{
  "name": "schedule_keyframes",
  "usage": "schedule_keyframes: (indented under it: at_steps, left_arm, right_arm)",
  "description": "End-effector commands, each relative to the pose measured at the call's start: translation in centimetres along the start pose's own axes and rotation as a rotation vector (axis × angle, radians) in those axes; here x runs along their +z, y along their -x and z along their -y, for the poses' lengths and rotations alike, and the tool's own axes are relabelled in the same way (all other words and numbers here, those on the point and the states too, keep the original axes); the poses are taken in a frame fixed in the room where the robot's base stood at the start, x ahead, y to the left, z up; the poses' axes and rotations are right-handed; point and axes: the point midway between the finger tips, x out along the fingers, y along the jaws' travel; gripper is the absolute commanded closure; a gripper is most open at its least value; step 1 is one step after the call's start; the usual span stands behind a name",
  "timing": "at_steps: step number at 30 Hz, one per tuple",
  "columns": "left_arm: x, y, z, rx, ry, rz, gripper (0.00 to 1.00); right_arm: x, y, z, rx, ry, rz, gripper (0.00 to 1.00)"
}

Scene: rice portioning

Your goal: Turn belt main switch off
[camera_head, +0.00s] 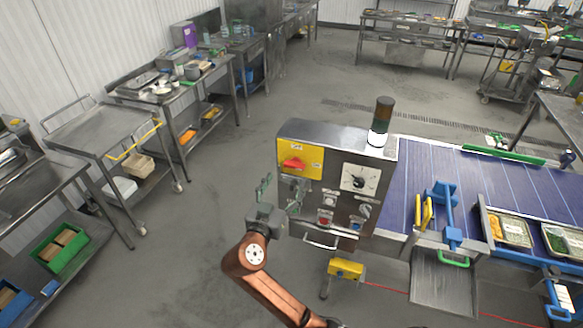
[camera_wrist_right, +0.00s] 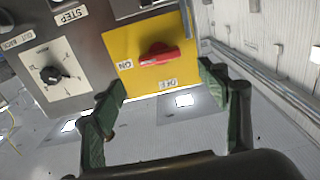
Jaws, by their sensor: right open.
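The belt main switch is a red rotary handle (camera_head: 293,163) on a yellow plate (camera_head: 312,158) at the upper left of the grey control box. In the right wrist view the red handle (camera_wrist_right: 158,55) lies nearly level on the yellow plate (camera_wrist_right: 125,48), one end towards the ON label at the left. The OFF label is below the handle there. My right gripper (camera_head: 280,187) is open and empty, just below the switch in the head view. In the wrist view its green-padded fingers (camera_wrist_right: 162,85) are spread, apart from the handle. My left gripper is not in view.
The control box (camera_head: 325,132) also carries a black dial (camera_head: 360,180), buttons and a front handle. A signal lamp (camera_head: 380,120) stands on top. The blue conveyor belt (camera_head: 440,170) with food trays extends right. Open floor lies to the left, before a metal cart (camera_head: 100,135).

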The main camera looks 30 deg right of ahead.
Motion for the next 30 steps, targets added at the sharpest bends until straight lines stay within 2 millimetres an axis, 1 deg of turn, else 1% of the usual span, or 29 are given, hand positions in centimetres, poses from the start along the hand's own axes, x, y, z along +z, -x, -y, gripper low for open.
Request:
schedule_keyframes:
  at_steps: [6, 9, 13, 17, 24, 30]
  left_arm:
    - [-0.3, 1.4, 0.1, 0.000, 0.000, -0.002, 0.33]
    - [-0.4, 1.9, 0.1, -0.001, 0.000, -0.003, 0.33]
    - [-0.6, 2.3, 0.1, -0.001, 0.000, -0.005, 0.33]
    - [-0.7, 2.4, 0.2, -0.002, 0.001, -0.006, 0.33]
    - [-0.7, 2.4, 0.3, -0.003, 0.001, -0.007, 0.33]
    - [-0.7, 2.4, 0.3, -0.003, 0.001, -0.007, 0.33]
  right_arm:
    - [-0.3, -3.6, 0.0, 0.001, 0.006, -0.003, 0.32]
    - [-0.2, -5.0, 0.0, 0.000, 0.006, -0.002, 0.32]
    - [-0.1, -6.3, 0.1, -0.001, 0.005, 0.000, 0.32]
    - [0.0, -6.8, 0.1, -0.002, 0.004, 0.001, 0.32]
    - [0.1, -6.9, 0.0, -0.002, 0.004, 0.002, 0.32]
    - [0.1, -6.9, 0.0, -0.002, 0.005, 0.002, 0.46]
